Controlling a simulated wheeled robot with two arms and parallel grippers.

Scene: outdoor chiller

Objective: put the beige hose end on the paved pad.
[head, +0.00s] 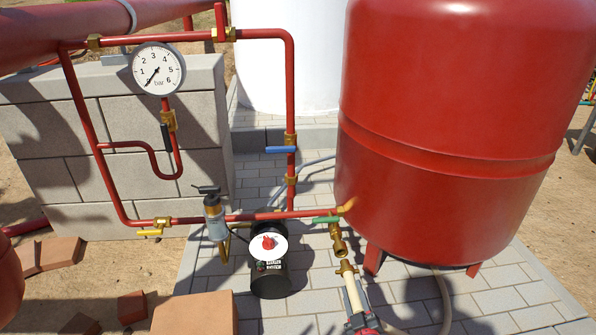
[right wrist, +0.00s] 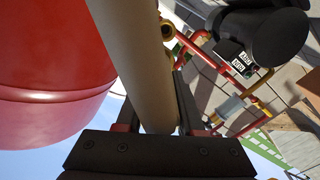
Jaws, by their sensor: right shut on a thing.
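The beige hose end (head: 354,294), tipped with a brass coupling, points up and slightly left in the head view. My right gripper (head: 362,322) is shut on it at the bottom edge of that view. In the right wrist view the beige hose (right wrist: 138,62) runs between the fingers (right wrist: 160,122). The coupling is just below a brass outlet (head: 339,242) under a green-handled valve (head: 326,219); I cannot tell whether they touch. The paved pad (head: 507,299) of grey blocks lies below. My left gripper is out of view.
A large red tank (head: 440,110) stands right of the hose end. A black pump (head: 270,275) and red piping with a gauge (head: 158,69) stand to the left. Loose bricks (head: 132,307) lie at lower left. A pale hose (head: 444,300) crosses the pad; paving at lower right is mostly clear.

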